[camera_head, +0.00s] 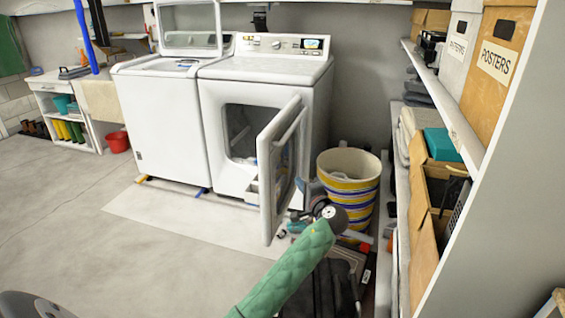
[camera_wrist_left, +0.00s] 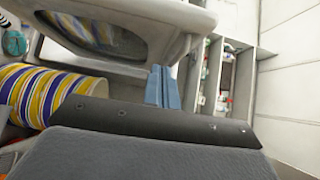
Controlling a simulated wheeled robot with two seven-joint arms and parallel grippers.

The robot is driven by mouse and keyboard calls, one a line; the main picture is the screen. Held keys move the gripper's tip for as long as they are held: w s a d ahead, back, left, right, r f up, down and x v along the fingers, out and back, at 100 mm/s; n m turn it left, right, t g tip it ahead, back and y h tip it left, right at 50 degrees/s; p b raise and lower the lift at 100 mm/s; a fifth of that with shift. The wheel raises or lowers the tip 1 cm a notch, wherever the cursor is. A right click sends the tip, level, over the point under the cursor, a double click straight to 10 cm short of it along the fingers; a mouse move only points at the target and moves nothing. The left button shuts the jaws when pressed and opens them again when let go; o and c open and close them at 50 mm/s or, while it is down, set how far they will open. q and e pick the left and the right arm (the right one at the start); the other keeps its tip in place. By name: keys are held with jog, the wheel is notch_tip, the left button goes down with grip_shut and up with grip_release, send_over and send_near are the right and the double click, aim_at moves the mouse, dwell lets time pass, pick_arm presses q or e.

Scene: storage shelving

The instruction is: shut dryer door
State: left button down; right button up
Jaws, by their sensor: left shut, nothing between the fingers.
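The white dryer (camera_head: 265,80) stands right of the washer. Its front door (camera_head: 288,160) is swung open to the right, and the dark drum opening (camera_head: 245,130) shows. My left gripper (camera_head: 304,190) is low beside the door's outer side, partly blurred among the clutter. In the left wrist view its blue fingers (camera_wrist_left: 163,87) are shut and empty, close to the door (camera_wrist_left: 175,17). I cannot tell whether they touch it. My right gripper is not in view.
A striped basket (camera_head: 348,180) stands just right of the door and shows in the wrist view (camera_wrist_left: 35,95). Shelves with boxes (camera_head: 500,50) line the right side. Clutter lies on the floor below the basket. The floor at left (camera_head: 80,210) is clear.

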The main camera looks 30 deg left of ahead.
pick_arm(q)
send_near(269, 162)
jog(key=shift+g, duration=0.4)
jog(key=w+a, duration=0.3)
jog(key=w, duration=0.1)
jog(key=shift+a+f, duration=0.15)
jog(key=shift+a, duration=0.15)
jog(key=shift+s+a, duration=0.15)
jog(key=shift+a, duration=0.4)
jog(key=shift+a, duration=0.1)
